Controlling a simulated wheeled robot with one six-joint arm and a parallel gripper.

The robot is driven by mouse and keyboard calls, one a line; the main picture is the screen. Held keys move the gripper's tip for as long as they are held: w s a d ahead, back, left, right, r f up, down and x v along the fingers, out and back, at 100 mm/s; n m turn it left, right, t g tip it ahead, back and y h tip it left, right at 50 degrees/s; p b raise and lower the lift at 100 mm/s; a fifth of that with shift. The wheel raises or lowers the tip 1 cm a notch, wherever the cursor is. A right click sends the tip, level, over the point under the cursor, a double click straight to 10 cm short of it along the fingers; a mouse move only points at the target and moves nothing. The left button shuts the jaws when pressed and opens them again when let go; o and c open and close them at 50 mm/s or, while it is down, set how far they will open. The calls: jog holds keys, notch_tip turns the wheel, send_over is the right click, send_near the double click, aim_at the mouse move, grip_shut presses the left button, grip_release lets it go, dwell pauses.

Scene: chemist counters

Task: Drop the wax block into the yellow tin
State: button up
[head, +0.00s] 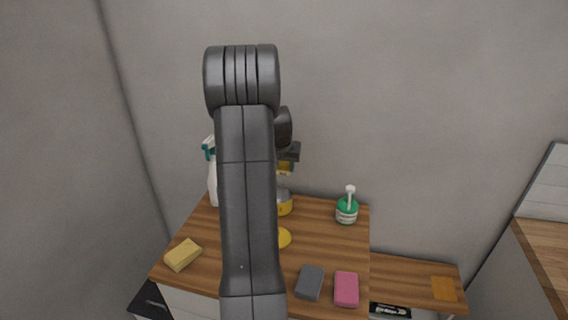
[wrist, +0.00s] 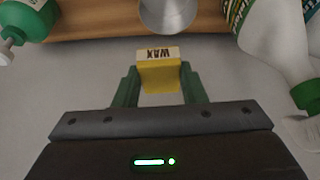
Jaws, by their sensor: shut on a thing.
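The wax block (wrist: 158,76), yellow with a pale face lettered WAX, is held between the green fingers of my gripper (wrist: 158,84) in the wrist view. In the head view my gripper (head: 288,158) is partly hidden by my arm, with the yellow block (head: 286,168) just under it.
A white spray bottle (head: 213,185) stands left of the tin and a green pump bottle (head: 347,209) right. On the wooden counter (head: 325,240) lie a yellow sponge (head: 183,255), a yellow round thing (head: 285,239), a grey block (head: 309,282) and a pink block (head: 346,289). A wall rises behind.

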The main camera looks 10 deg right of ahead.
aim_at(284, 175)
jog(key=shift+f+b, duration=1.35)
jog(key=shift+f, duration=1.3)
jog(key=o, duration=1.1)
jog(key=shift+c, duration=0.2)
jog(key=b+v, duration=0.2)
jog(key=v, duration=1.2)
jog(key=shift+w+d, duration=0.1)
